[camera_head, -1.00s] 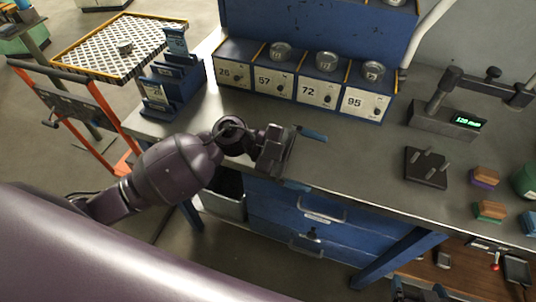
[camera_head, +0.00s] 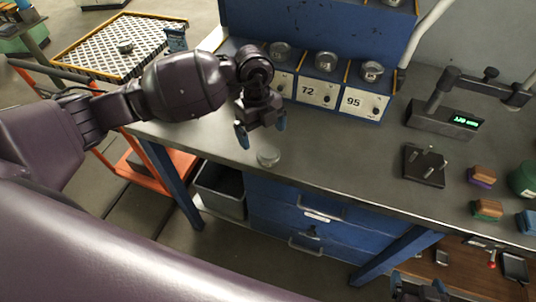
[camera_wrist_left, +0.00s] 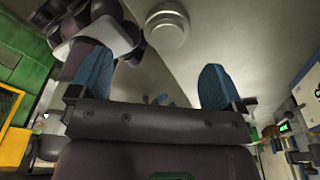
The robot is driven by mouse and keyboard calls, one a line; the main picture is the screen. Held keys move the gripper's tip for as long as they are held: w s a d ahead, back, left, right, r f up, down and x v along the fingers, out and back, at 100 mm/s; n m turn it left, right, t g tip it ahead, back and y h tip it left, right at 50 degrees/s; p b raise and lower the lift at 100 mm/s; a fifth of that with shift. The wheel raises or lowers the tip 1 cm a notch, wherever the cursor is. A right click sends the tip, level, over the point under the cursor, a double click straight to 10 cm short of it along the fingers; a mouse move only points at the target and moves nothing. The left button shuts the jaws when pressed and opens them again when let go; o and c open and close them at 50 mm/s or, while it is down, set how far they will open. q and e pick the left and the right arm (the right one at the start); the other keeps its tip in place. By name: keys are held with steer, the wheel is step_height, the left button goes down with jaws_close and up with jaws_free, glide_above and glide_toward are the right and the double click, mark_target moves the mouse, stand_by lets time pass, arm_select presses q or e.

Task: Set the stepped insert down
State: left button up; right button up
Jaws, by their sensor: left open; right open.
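The stepped insert (camera_head: 268,156) is a small round pale metal piece. My left gripper (camera_head: 262,130) is open and empty, with blue fingertips. The fingers also show spread in the left wrist view (camera_wrist_left: 155,80). My right gripper (camera_head: 420,291) is partly in view at the bottom edge, open, away from the insert.
Numbered bins (camera_head: 318,90) with round metal pieces on top stand at the back of the bench. A measuring stand (camera_head: 440,118) with a green display and a black pegged block (camera_head: 425,165) are to the right. A patterned tray cart (camera_head: 105,50) stands at left.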

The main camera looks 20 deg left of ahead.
mark_target(268, 151)
arm_select(q)
steer(key=shift+s+d+f, duration=0.1)
steer(key=shift+d+f, duration=0.15)
steer(key=shift+f, duration=1.05)
steer(key=shift+w+d+f, duration=0.1)
steer(key=shift+d+f, duration=0.2)
steer(key=shift+f, duration=0.95)
steer(key=shift+s+d+f, duration=0.1)
steer(key=shift+d+f, duration=0.15)
steer(key=shift+f, duration=1.05)
steer(key=shift+r, duration=0.1)
steer(key=c, duration=1.4)
